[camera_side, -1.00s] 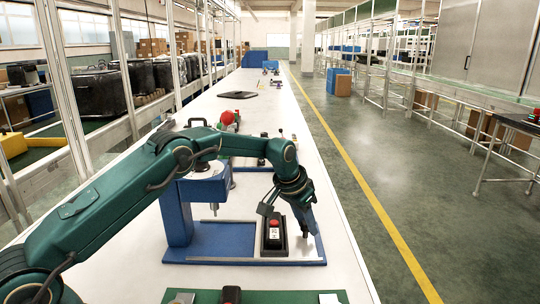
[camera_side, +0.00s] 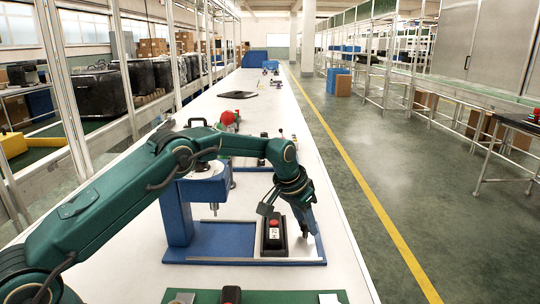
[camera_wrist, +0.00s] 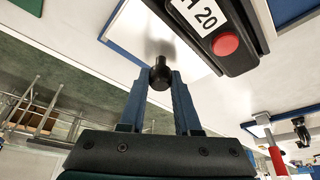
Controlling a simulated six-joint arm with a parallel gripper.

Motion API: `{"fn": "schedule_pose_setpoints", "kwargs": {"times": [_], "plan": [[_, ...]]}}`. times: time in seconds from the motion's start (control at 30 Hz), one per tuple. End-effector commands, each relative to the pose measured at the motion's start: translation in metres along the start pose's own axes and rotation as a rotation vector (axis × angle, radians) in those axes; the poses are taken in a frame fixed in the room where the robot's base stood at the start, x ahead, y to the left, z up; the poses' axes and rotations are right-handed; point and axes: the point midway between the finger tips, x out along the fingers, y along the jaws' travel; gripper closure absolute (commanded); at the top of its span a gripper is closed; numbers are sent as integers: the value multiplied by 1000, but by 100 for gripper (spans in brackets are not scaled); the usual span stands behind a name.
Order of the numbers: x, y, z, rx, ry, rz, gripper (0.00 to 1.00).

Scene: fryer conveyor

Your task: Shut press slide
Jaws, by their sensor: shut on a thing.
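The press is a blue stand (camera_side: 178,213) with a blue base plate (camera_side: 222,233) and a thin metal rail along each side. My gripper (camera_side: 306,234) is just right of the slide. In the wrist view its blue fingers (camera_wrist: 160,80) are shut on a round black knob (camera_wrist: 160,74). The knob's far side is hidden.
A green mat (camera_side: 265,297) with small parts lies at the front of the white table (camera_side: 330,270). A red ball-topped item (camera_side: 228,118) stands behind the press. The table's right edge runs close beside my gripper, with open floor beyond.

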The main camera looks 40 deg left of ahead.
Motion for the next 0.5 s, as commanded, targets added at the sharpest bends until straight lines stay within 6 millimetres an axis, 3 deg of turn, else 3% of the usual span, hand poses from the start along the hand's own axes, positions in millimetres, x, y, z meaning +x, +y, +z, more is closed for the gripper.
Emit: {"fn": "schedule_pose_setpoints", "kwargs": {"times": [0.3,0.5], "plan": [[-1,0,0,0,0,2,100],[-6,-10,9,-2,-1,4,100]]}}
